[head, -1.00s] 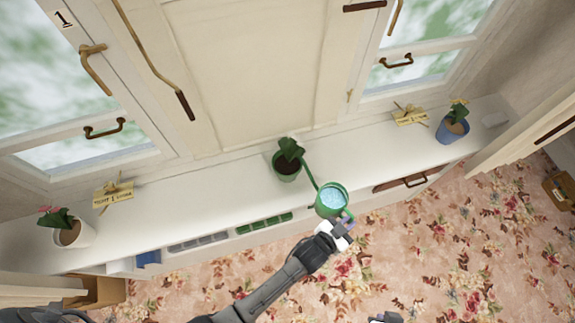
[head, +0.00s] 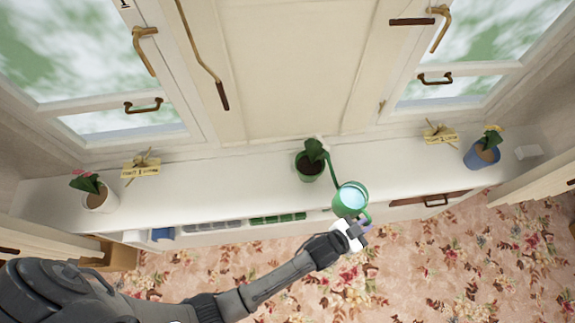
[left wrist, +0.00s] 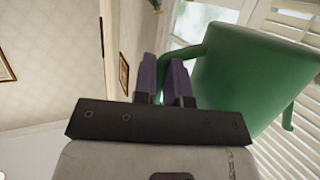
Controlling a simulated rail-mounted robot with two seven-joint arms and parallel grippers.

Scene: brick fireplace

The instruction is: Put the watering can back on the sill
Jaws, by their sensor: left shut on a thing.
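The green watering can (head: 351,199) is filled with light blue water and is held near the front edge of the white sill (head: 235,190). Its spout points back toward the plant in the green pot (head: 310,165). My left gripper (head: 358,228) is shut on the can's handle, on the room side of the can. In the left wrist view, the purple fingers (left wrist: 173,80) close around the handle, and the can's green body (left wrist: 250,75) fills the upper right. I cannot tell whether the can's base touches the sill. My right gripper is not in view.
A white pot (head: 99,198) stands at the sill's left and a blue pot (head: 481,155) at its right. Yellow tags (head: 140,168) lie near both windows. Window handles (head: 144,106) project above.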

